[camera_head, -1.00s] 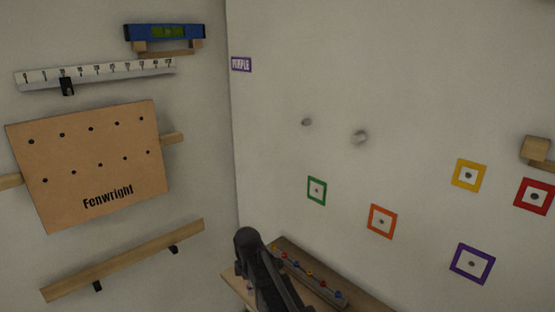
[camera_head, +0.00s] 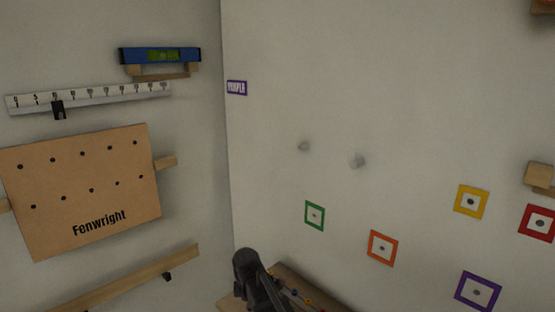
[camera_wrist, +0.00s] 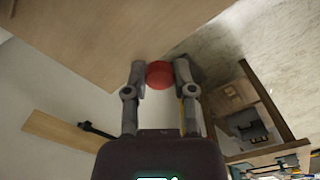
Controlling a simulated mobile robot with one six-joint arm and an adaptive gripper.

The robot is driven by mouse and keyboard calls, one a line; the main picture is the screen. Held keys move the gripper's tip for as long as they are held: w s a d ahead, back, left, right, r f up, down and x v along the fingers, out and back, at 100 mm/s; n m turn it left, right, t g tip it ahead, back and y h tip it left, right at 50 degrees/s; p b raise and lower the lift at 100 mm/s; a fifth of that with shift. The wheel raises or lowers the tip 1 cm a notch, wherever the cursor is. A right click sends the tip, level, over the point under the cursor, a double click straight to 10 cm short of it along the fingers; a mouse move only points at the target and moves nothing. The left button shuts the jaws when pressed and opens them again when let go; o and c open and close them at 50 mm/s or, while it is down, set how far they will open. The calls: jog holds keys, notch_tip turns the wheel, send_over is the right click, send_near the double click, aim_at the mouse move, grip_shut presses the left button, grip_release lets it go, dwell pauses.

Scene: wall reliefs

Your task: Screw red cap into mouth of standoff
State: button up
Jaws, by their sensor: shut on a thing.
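In the wrist view, a round red cap (camera_wrist: 159,75) sits between the fingertips of my gripper (camera_wrist: 160,77), which is shut on it. My dark arm shows at the bottom of the head view, below the standoffs; the cap cannot be seen there.
A wooden shelf (camera_head: 327,298) with small coloured things lies behind my arm. Green (camera_head: 308,224), orange (camera_head: 373,257), yellow (camera_head: 461,213), red (camera_head: 524,234) and purple (camera_head: 462,303) framed targets are on the right wall. A Fenwright board (camera_head: 85,190) hangs on the left wall.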

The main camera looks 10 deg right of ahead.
jog(key=w+d+r+m+t+h+p, duration=0.2)
jog(key=w+d+r+t+h+p, duration=0.15)
jog(key=d+r+p, duration=0.4)
jog(key=m+t+h+p, duration=0.2)
jog(key=t+h+p, duration=0.7)
jog(key=p, duration=0.9)
send_near(302, 146)
jog(key=shift+w+a+f+g+h, duration=0.1)
jog(key=shift+w+a+g+h, duration=0.2)
jog(key=shift+w+g+h, duration=0.25)
jog(key=shift+w+a+f+g+h, duration=0.1)
jog(key=shift+w+a+g+h, duration=0.3)
jog(key=shift+w+g, duration=0.2)
jog(key=shift+s, duration=0.1)
jog(key=shift+d, duration=0.2)
jog(key=shift+x, duration=2.7)
jog(key=shift+x, duration=0.8)
